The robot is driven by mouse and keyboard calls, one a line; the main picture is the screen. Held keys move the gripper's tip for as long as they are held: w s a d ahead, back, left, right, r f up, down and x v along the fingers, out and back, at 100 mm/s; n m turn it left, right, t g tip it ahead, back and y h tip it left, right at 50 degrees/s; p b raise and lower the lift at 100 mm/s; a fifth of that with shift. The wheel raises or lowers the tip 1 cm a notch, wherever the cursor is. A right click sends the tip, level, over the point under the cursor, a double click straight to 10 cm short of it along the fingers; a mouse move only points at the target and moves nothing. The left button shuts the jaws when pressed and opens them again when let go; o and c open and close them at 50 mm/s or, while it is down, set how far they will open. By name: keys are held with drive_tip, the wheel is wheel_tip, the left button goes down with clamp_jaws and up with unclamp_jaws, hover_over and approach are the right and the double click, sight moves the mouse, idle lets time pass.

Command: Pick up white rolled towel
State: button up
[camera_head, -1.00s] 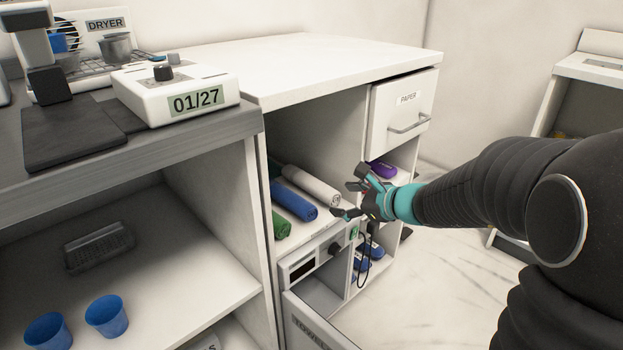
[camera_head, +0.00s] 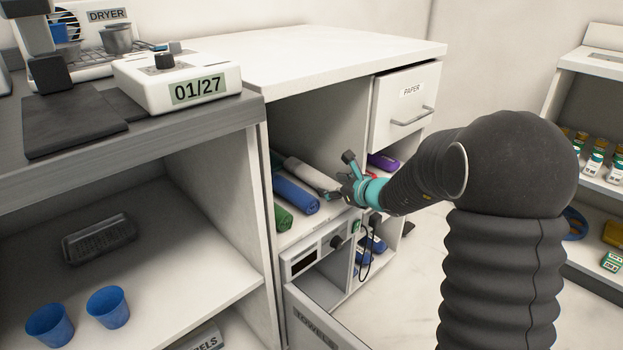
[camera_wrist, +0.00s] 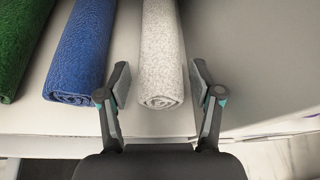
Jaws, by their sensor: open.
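The white rolled towel (camera_wrist: 161,55) lies on the cabinet shelf with its rolled end toward me in the wrist view. In the head view the white towel (camera_head: 302,174) shows at the right of the blue one, its near end partly hidden by my gripper. My gripper (camera_wrist: 160,85) is open, one finger on each side of the white towel's near end. No firm contact with the towel shows. My gripper (camera_head: 342,182) is at the shelf opening in the head view.
A blue rolled towel (camera_wrist: 83,50) lies close on the left, with a green rolled towel (camera_wrist: 23,45) beyond it. A panel with a knob (camera_head: 322,249) sits below the shelf. The paper drawer (camera_head: 405,104) is at upper right.

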sight(323, 183)
drive_tip(key=x, duration=0.5)
drive_tip(key=shift+s+f, duration=0.1)
drive_tip(key=shift+c, duration=0.2)
drive_tip(key=c, duration=0.8)
